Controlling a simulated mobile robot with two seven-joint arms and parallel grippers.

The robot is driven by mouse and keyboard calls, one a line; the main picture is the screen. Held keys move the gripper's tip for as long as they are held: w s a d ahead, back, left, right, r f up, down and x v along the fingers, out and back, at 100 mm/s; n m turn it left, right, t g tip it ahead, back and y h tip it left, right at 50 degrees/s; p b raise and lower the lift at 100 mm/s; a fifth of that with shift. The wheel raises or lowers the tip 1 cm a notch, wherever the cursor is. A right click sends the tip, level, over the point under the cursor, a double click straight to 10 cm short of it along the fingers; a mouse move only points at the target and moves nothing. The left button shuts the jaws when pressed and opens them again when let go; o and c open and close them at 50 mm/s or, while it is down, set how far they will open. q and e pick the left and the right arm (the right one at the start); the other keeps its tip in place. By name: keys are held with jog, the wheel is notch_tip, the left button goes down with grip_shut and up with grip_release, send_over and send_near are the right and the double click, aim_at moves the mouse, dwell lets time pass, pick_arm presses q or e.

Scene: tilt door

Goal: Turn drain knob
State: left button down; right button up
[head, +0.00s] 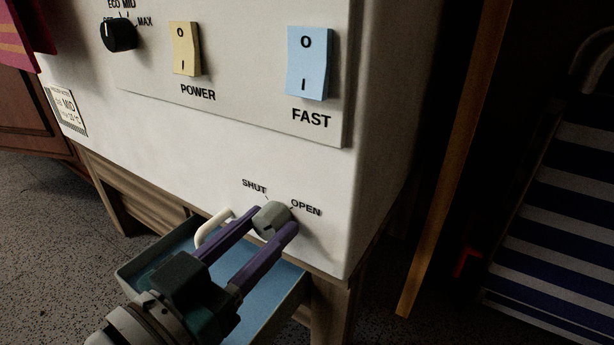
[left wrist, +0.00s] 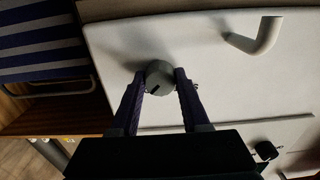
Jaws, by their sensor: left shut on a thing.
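The grey drain knob (head: 271,214) sits low on the front of the white machine, between the printed words SHUT and OPEN. My left gripper (head: 270,222) reaches it from below, with one purple finger on each side. The jaws are shut on the knob. In the left wrist view the knob (left wrist: 160,75) also sits between the fingertips of my left gripper (left wrist: 159,80), with a short dark mark on its face. I cannot tell exactly which label the mark points at. My right gripper is not in view.
A cream spout (head: 211,228) curves out left of the knob, above a blue tray (head: 275,292). Higher up are a black dial (head: 119,35), a yellow POWER switch (head: 186,49) and a blue FAST switch (head: 310,63). A striped folding chair (head: 560,215) stands at right.

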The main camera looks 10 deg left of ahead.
pick_arm(q)
jog(key=shift+n, duration=0.3)
jog(key=n+p, duration=0.1)
jog(key=n, duration=0.1)
jog(key=shift+r+n+p, duration=0.1)
jog(key=shift+n+p, duration=0.2)
jog(key=n+p, duration=0.1)
jog(key=n, duration=0.3)
jog(key=shift+n, duration=0.3)
jog(key=n, duration=0.4)
jog(key=shift+n, duration=0.3)
jog(key=n, duration=0.5)
jog(key=shift+d, duration=0.1)
jog(key=shift+n, duration=0.4)
jog(key=shift+c, duration=1.9)
grip_release()
